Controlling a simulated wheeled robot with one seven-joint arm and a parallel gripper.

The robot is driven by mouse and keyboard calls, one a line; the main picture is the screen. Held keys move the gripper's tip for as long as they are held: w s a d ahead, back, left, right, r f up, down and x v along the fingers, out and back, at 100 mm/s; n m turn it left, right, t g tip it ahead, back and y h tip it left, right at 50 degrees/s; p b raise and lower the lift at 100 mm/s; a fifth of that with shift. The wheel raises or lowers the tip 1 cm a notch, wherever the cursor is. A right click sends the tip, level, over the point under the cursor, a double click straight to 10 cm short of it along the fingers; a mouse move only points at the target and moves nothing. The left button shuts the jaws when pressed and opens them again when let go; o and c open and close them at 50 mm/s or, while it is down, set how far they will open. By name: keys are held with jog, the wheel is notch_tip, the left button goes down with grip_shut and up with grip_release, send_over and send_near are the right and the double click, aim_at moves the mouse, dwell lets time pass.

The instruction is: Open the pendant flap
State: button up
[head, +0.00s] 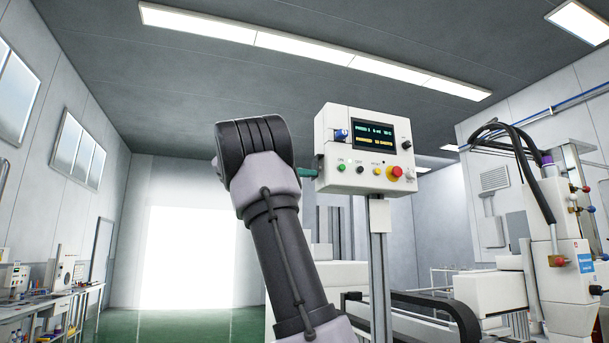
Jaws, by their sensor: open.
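The pendant (338,176) is a white control box with a lit screen (374,135), on a grey post right of centre in the head view. My arm rises in front, left of the pendant, and its dark wrist hides most of my gripper (308,172). A short teal piece, seemingly a finger of my gripper, reaches the lower left edge of the pendant. A small dark part (319,166) stands at that edge; I cannot tell whether it belongs to the flap or to my gripper. No flap can be clearly made out. I see nothing held.
The pendant's front carries a red button (395,172) on a yellow base, a blue knob (341,135) and several small buttons. White machinery with black hoses (541,180) stands at the right. A cluttered bench (50,308) runs along the left wall. Green floor (165,323) lies open between.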

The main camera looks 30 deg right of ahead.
grip_shut()
dwell(1.4)
